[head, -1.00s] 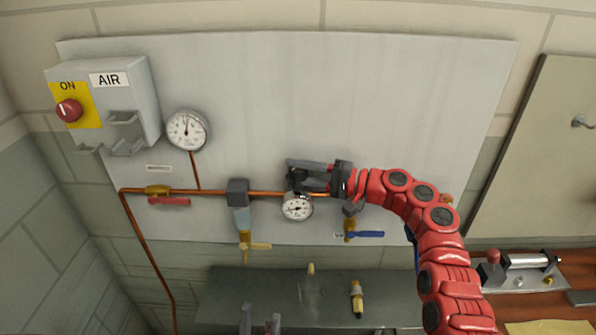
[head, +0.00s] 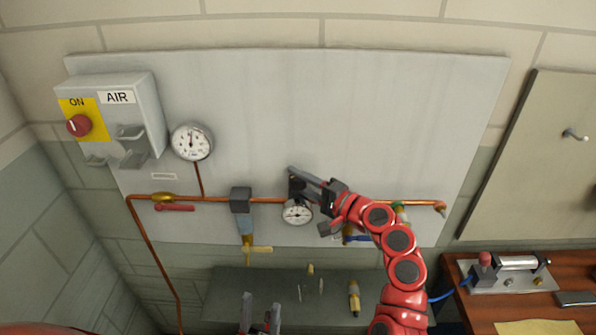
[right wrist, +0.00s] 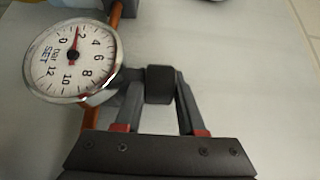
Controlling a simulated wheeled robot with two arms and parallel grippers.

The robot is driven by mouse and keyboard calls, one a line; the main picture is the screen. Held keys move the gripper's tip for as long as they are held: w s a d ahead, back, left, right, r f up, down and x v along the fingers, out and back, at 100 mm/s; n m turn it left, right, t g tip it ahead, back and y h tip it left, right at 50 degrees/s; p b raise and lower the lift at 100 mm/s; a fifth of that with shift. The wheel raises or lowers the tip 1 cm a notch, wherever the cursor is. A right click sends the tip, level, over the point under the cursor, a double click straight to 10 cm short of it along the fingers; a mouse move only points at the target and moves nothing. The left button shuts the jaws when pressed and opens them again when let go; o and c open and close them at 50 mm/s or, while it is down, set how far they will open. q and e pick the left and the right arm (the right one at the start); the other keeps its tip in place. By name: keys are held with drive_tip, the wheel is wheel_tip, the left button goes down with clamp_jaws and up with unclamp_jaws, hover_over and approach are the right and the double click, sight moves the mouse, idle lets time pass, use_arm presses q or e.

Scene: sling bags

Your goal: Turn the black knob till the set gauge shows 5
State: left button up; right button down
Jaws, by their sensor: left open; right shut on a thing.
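The black knob (right wrist: 160,85) sits between the two fingers of my right gripper (right wrist: 158,92) in the right wrist view, beside the set gauge (right wrist: 73,62). That gauge is round and white, marked "bar SET", and its red needle points close to 2. In the head view, my right gripper (head: 297,183) is shut on the knob, just above the set gauge (head: 297,212), and its fingers hide most of the knob. My left gripper (head: 260,314) is open and empty at the bottom of the head view, apart from the panel.
A copper pipe (head: 222,199) crosses the grey panel (head: 400,95). A second gauge (head: 191,142) and the AIR box (head: 147,88) with a red switch (head: 79,125) are at left. A red-handled valve (head: 175,208) is on the pipe. A wooden table (head: 462,268) stands at right.

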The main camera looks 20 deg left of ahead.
drive_tip(key=m+t+h+p, duration=0.2)
drive_tip(key=t+p, duration=0.1)
drive_tip(key=m+t+h+p, duration=0.2)
drive_tip(key=m+t+p, duration=0.1)
drive_tip(key=shift+s+a+r+t+h+p, duration=0.1)
drive_tip(key=shift+s+r+t+h+p, duration=0.1)
drive_tip(key=shift+t+h+p, duration=0.1)
drive_tip(key=shift+w+f+m+t+h+p, duration=0.1)
drive_tip(key=shift+m+t+h+p, duration=0.55)
drive_tip(key=shift+m+h, duration=0.25)
drive_tip(key=shift+w+f+m+t+h+p, duration=0.1)
drive_tip(key=shift+m+t+h+p, duration=0.5)
drive_tip(key=shift+h, duration=0.4)
drive_tip(key=c, duration=0.8)
unclamp_jaws()
